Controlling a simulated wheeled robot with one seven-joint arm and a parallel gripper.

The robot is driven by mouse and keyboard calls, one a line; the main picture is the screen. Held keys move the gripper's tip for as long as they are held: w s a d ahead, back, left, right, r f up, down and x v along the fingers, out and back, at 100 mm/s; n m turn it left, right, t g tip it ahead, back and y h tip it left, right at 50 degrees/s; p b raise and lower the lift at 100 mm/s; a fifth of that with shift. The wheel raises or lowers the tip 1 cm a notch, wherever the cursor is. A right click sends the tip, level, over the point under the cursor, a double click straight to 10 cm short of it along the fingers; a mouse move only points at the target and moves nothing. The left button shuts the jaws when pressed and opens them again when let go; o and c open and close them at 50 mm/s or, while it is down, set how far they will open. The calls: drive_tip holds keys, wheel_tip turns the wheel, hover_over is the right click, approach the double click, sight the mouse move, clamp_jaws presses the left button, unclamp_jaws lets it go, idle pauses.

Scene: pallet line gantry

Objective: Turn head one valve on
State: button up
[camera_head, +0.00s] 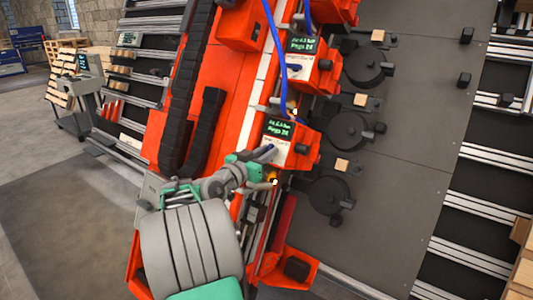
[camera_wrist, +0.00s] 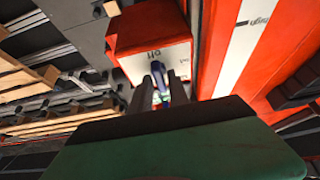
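An orange valve box (camera_wrist: 150,35) with a white face marked "off" is straight ahead in the wrist view. A blue valve handle (camera_wrist: 157,72) points from this face toward me, between the two dark fingers of my gripper (camera_wrist: 165,88). The fingers stand apart with a gap; whether either touches the handle is unclear. In the head view my gripper (camera_head: 254,157) reaches the nearest head (camera_head: 299,152) in the row, at its dark blue handle (camera_head: 265,150). A small green-text display (camera_head: 278,128) sits on that head.
Another head with a display (camera_head: 301,45) and a blue hose (camera_head: 278,45) stand farther along the orange gantry (camera_head: 225,75). Black round parts (camera_head: 328,195) line the grey deck (camera_head: 400,190) at right. Open floor (camera_head: 60,220) lies at left, with a cart-mounted screen (camera_head: 82,62) beyond.

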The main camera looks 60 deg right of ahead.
clamp_jaws()
drive_tip(key=shift+n, duration=0.3)
drive_tip(key=n+t+p, duration=0.2)
drive_tip(key=n, duration=0.1)
drive_tip(key=n+t+p, duration=0.1)
drive_tip(key=n+p, duration=0.1)
drive_tip(key=shift+s+r, duration=0.15)
drive_tip(key=shift+r, duration=0.15)
drive_tip(key=n+t+y+p, duration=0.1)
drive_tip(key=n+p, duration=0.2)
drive_tip(key=n+t+y+p, duration=0.1)
drive_tip(key=n+t+p, duration=0.1)
drive_tip(key=n+p, duration=0.2)
drive_tip(key=shift+s+r, duration=0.1)
drive_tip(key=n+p, duration=0.1)
drive_tip(key=n, duration=0.1)
drive_tip(key=n+t+y+p, duration=0.1)
drive_tip(key=n+p, duration=0.1)
drive_tip(key=shift+y, duration=0.3)
drive_tip(key=shift+f+n+t+y+p, duration=0.2)
drive_tip(key=shift+n+y+p, duration=0.25)
drive_tip(key=shift+n, duration=0.75)
drive_tip(key=shift+f+n+t+y+p, duration=0.15)
drive_tip(key=shift+n+y, duration=0.4)
drive_tip(key=shift+n, duration=0.65)
